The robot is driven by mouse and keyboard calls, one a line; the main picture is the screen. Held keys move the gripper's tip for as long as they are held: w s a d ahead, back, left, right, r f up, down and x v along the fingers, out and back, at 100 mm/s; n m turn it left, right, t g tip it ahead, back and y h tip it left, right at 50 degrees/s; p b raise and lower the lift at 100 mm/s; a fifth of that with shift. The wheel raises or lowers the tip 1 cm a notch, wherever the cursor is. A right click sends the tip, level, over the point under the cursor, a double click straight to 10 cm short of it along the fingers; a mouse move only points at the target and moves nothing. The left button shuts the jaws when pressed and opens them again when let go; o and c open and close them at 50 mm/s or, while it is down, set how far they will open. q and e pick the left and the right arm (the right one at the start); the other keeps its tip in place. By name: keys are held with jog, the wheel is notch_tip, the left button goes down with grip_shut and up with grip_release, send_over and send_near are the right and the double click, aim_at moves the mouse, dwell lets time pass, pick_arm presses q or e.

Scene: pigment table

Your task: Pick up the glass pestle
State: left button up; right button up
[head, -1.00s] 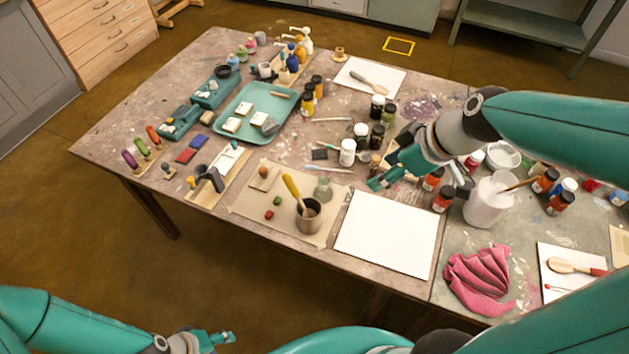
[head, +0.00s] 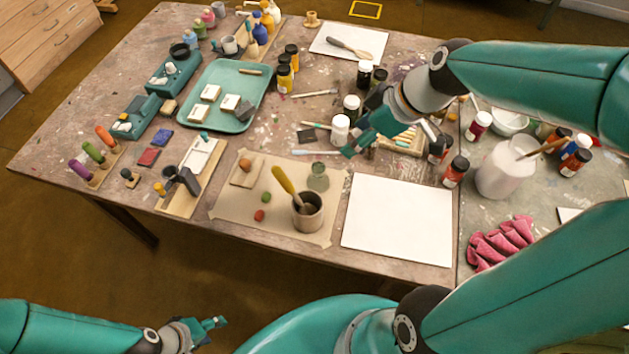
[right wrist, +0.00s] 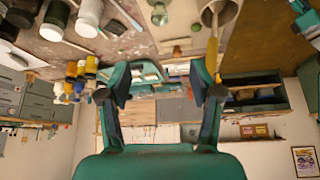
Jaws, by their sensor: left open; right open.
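The glass pestle appears to be the small pale-green, see-through piece (head: 318,176) standing on the brown paper in the head view, just behind the metal pot (head: 308,214). In the right wrist view a clear piece (right wrist: 159,14) at the top edge seems to be the same one. My right gripper (head: 358,146) is open and empty, to the right of and behind the glass piece in the head view. Its open fingers (right wrist: 160,76) also show in the right wrist view, with nothing between them. My left gripper (head: 214,325) is open and empty in front of the table.
A yellow-handled tool (head: 285,185) leans in the pot. A white-capped jar (head: 340,130) stands close to my right gripper. A white sheet (head: 398,220) lies bare on the right. Paint bottles, a white jug (head: 498,174) and a pink cloth (head: 500,240) are further right.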

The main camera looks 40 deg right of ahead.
jog(key=f, duration=0.2)
jog(key=b, duration=0.1)
send_near(321, 167)
jog(key=x, duration=0.6)
jog(key=shift+w+a+f, duration=0.2)
jog(key=shift+w+f, duration=0.05)
jog(key=b+x, duration=0.1)
jog(key=x, duration=0.3)
jog(key=shift+w+f, duration=0.1)
jog(key=shift+f, duration=0.2)
pick_arm(q)
notch_tip(321, 167, down, 3)
jog(key=shift+r, duration=0.2)
pick_arm(e)
grip_shut()
